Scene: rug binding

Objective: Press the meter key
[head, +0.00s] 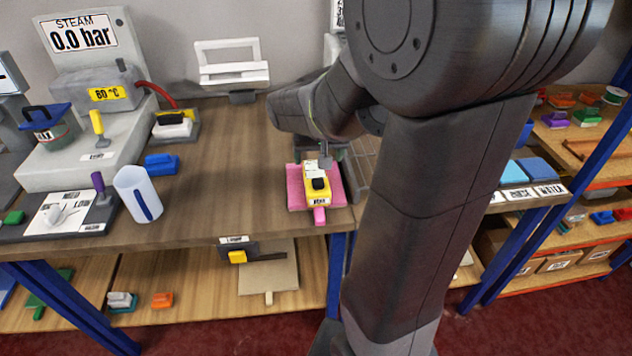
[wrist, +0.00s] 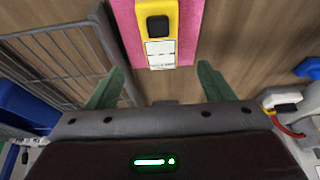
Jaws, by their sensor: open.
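A yellow box-shaped device (head: 309,168) with a black key (head: 319,184) lies on a pink mat (head: 296,198) on the wooden bench. Its label is too small to read, so I cannot confirm that it is the meter. In the wrist view the yellow device (wrist: 171,45) shows its black key (wrist: 158,26) and a white label, on the pink mat (wrist: 127,22). My gripper (wrist: 158,84) is open and empty, its two green fingers apart. The device is beyond the fingertips in that view. In the head view my gripper (head: 325,160) is by the device's far end, partly hidden by my arm.
A wire rack (wrist: 62,60) lies beside the mat in the wrist view. Shelves (head: 570,170) stand at right. The bench's middle is clear.

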